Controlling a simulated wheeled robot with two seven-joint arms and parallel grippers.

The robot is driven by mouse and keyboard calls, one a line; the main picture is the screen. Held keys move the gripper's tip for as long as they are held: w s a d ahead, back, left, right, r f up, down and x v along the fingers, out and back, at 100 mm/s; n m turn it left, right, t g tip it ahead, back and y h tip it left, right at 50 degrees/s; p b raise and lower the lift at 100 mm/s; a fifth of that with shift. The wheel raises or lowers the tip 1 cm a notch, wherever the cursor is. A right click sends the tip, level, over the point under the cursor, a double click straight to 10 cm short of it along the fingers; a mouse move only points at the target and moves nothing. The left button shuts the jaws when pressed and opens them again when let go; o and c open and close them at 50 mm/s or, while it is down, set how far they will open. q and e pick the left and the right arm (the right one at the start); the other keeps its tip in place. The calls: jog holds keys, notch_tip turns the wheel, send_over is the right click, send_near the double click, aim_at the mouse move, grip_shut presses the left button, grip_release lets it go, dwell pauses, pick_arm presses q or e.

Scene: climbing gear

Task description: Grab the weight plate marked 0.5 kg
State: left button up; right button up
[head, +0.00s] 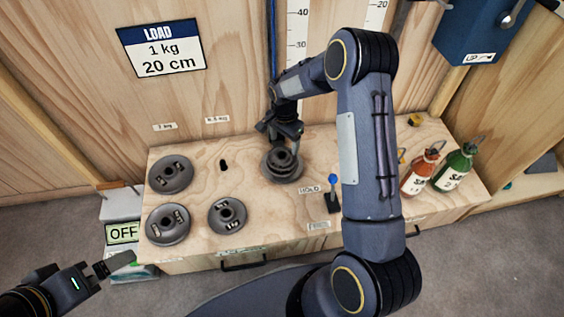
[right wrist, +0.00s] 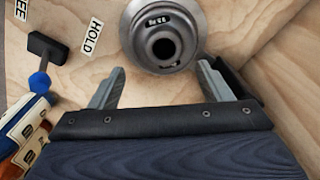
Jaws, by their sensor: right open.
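Three dark round weight plates lie on the left of the wooden bench: one at the back (head: 170,175), one in front of it (head: 168,224) and one to its right (head: 227,216). Their markings are too small to read. A stepped dark plate or stack (head: 283,165) sits further right; it also shows in the right wrist view (right wrist: 160,35), with unreadable marks. My right gripper (head: 283,133) is open and empty above this stack, which appears ahead of its spread fingers (right wrist: 162,80). My left gripper (head: 112,264) is low at the left, away from the plates; its jaw opening is unclear.
A short black peg (head: 223,165) stands bare near small kg labels on the back wall. A blue-knobbed lever (head: 332,195) by a HOLD label is right of the stack. Red (head: 421,170) and green (head: 455,166) bottles stand at the right. A load sign (head: 162,48) hangs behind.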

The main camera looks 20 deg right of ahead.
aim_at(282, 154)
jog(key=f+b, duration=0.1)
jog(key=f, duration=0.1)
jog(key=f+b, duration=0.1)
jog(key=f, duration=0.3)
jog(key=shift+w+a+f+b, duration=0.2)
jog(key=shift+a+f+b, duration=0.1)
jog(key=shift+f+b, duration=0.1)
jog(key=shift+r, duration=0.1)
jog(key=c, duration=1.6)
jog(key=shift+o, duration=0.2)
jog(key=shift+r, duration=0.15)
